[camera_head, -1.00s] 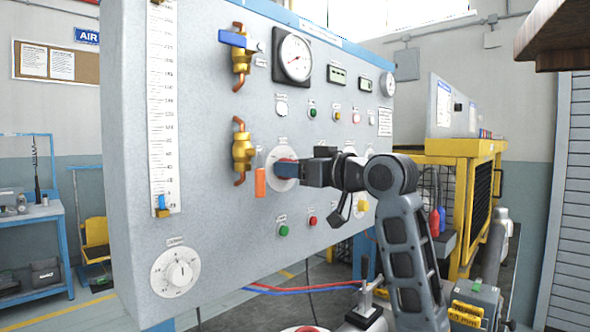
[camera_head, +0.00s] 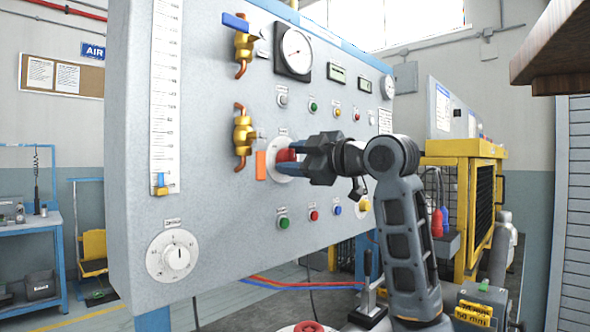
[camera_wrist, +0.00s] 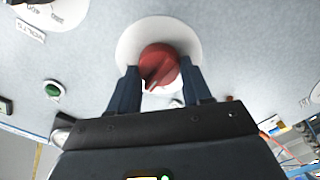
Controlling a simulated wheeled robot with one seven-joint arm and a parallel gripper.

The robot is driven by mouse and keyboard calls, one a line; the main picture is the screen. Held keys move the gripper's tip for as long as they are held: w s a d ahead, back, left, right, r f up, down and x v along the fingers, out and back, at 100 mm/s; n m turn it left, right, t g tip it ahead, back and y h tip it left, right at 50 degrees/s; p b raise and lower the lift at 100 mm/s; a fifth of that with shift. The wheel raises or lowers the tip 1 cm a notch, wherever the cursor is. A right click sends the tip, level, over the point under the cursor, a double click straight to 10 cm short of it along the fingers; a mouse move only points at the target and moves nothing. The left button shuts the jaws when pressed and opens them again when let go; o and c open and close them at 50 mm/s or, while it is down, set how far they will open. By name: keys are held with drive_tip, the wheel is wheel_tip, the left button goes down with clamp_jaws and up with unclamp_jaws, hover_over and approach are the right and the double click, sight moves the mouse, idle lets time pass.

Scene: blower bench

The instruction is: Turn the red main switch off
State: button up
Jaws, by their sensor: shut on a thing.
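The red main switch (camera_head: 286,155) is a round knob on a white disc on the grey panel. In the wrist view its red knob (camera_wrist: 158,60) shows between my blue fingers, with a dark ridge running slantwise across it. My gripper (camera_head: 289,156) reaches it from the right and is shut on it, one finger above and one below in the head view. The wrist view shows my gripper (camera_wrist: 160,84) with a finger on each side of the knob. The markings around the switch are too small to read.
Green (camera_head: 283,223), red (camera_head: 314,215) and blue (camera_head: 337,211) buttons are below. A white dial (camera_head: 173,256) is at lower left. A yellow-framed machine (camera_head: 470,175) stands at right.

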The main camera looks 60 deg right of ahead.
drive_tip(key=shift+f+n+b, duration=0.15)
drive_tip(key=shift+n+b, duration=1.15)
drive_tip(key=shift+n, duration=0.7)
drive_tip(key=shift+f+n+b, duration=0.1)
drive_tip(key=shift+n+b, duration=1.15)
drive_tip(key=shift+n, duration=0.75)
drive_tip(key=shift+a, duration=0.1)
drive_tip(key=o, duration=1.1)
drive_tip(key=shift+c, duration=0.2)
drive_tip(key=shift+r, duration=0.1)
drive_tip(key=v, duration=0.7)
drive_tip(key=shift+s, duration=0.35)
drive_tip(key=shift+a, duration=0.1)
